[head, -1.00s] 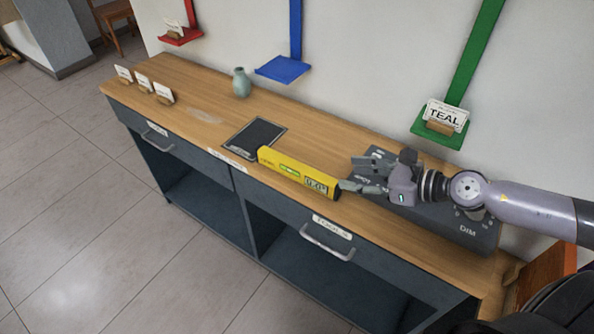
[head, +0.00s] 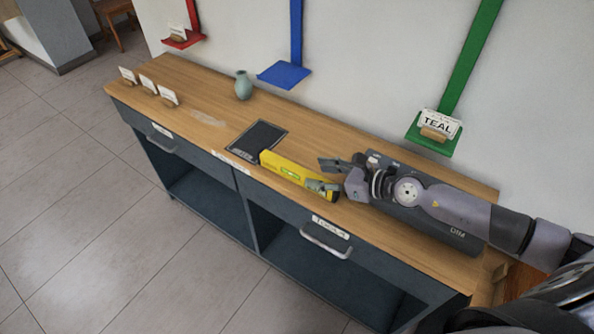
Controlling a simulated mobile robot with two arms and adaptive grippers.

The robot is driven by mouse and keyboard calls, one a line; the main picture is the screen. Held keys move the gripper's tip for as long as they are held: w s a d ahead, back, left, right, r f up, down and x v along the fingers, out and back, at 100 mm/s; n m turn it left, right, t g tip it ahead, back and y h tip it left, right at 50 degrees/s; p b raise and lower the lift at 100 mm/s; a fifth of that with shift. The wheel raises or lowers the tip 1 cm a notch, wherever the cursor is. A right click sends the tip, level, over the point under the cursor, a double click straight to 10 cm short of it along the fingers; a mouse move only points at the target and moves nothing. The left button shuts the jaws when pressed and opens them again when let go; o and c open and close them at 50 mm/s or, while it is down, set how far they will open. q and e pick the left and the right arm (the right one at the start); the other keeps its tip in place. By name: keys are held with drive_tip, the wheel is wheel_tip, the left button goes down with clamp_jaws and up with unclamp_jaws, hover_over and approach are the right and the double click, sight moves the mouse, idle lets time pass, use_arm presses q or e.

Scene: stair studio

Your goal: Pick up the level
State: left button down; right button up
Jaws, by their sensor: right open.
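The yellow level (head: 285,169) stands on its long edge near the front edge of the wooden worktop, with a green vial and a dark display end. My right gripper (head: 324,175) is open at the level's right end. One finger is in front of the dark end and hides part of it; the other finger is behind and above the level. I cannot tell whether either finger touches it. My left gripper is not in view.
A dark pad (head: 257,141) lies behind the level. A dark grey box (head: 430,215) marked DIM lies under my right arm. A pale green vase (head: 243,85) and several cards (head: 148,84) stand to the left. A green shelf (head: 432,139) holds a TEAL card.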

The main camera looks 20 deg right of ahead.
sight(299, 169)
drive_tip(key=p+x, duration=0.1)
drive_tip(key=x, duration=0.4)
drive_tip(key=shift+a+r, duration=0.2)
drive_tip(key=shift+c, duration=0.2)
drive_tip(key=shift+r, duration=0.1)
clamp_jaws()
